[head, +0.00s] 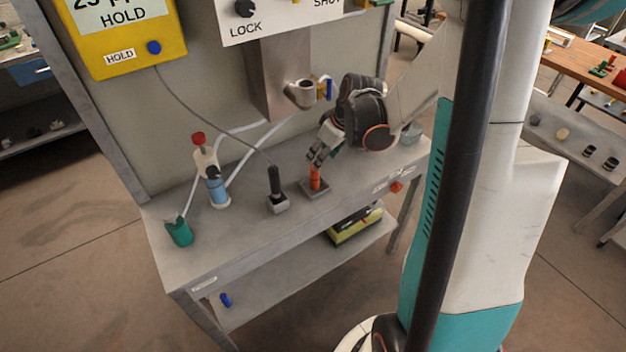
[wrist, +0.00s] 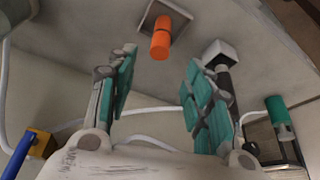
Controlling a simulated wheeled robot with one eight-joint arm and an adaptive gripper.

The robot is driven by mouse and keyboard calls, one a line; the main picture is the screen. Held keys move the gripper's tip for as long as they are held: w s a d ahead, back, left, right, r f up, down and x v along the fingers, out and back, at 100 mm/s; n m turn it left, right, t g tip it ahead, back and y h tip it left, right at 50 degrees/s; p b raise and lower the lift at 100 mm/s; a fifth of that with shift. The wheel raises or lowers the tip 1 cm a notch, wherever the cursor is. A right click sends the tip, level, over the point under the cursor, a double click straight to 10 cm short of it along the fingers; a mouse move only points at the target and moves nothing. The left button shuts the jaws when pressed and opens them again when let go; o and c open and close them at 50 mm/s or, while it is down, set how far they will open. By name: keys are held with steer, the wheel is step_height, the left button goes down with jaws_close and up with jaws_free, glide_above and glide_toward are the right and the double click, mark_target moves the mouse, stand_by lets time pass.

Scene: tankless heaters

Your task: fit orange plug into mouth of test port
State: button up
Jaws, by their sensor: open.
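The orange plug (head: 315,178) stands upright on a small grey square base (head: 317,192) on the bench. In the wrist view the plug (wrist: 160,42) lies ahead of my fingertips, roughly centred between them. My gripper (head: 318,154) is open and empty, just above and beside the plug; the wrist view shows its two teal-padded fingers (wrist: 163,62) spread apart. I cannot tell whether a finger touches the plug. A short metal pipe fitting (head: 300,94), which looks like the test port, sticks out from the grey column above the bench, left of my wrist.
A blue-handled valve (head: 328,89) sits beside the pipe fitting. White hoses and a cable cross behind.

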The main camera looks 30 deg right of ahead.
mark_target(315, 178)
steer(key=b+x, duration=0.3)
steer(key=x, duration=0.6)
steer(key=shift+w+f+b, duration=0.15)
steer(key=shift+f+b, duration=0.05)
steer(key=shift+b, duration=0.1)
steer(key=shift+r, duration=0.1)
jaws_close()
